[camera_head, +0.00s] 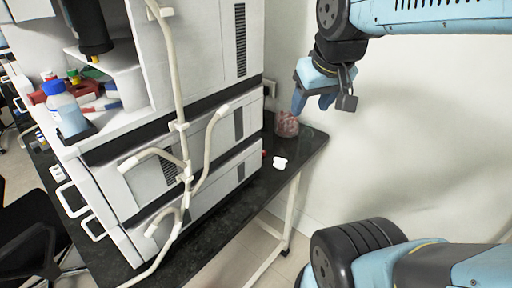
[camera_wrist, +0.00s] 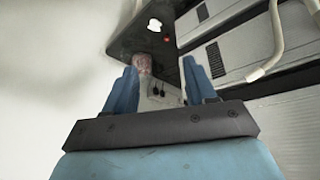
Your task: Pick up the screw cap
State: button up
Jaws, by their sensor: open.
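A small red round thing (camera_head: 264,153) that may be the screw cap lies on the black bench top (camera_head: 262,196), close to the white instrument stack and partly hidden by it. It also shows as a red dot in the wrist view (camera_wrist: 166,39). A white two-lobed object (camera_head: 280,162) lies just right of it, and in the wrist view (camera_wrist: 155,25) too; I cannot tell what it is. My gripper (camera_head: 313,102) is open and empty, above the bench's far right end. In the wrist view (camera_wrist: 160,72) the red dot appears beyond and between its fingers.
A reddish, translucent lump or bag (camera_head: 287,124) stands at the bench's far end, near my gripper. The white instrument stack (camera_head: 215,140) with pale tubes fills the bench's left side. A blue-capped bottle (camera_head: 66,110) stands on its ledge. A white wall (camera_head: 400,130) is at the right.

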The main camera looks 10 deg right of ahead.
jog(key=w+f+n+g, duration=0.1)
jog(key=w+f+n, duration=0.15)
jog(key=w, duration=0.65)
jog(key=n+g+y, duration=0.1)
jog(key=n+y, duration=0.3)
jog(key=n, duration=0.2)
send_near(265, 152)
jog(key=w+f, duration=0.1)
jog(key=a+f, duration=0.1)
jog(key=shift+w+a+f, duration=0.15)
jog(key=shift+w+f, duration=0.25)
jog(key=shift+s+x, duration=0.2)
jog(key=shift+x, duration=2.4)
jog(key=shift+a, duration=0.2)
jog(key=shift+c, duration=0.4)
grip_shut()
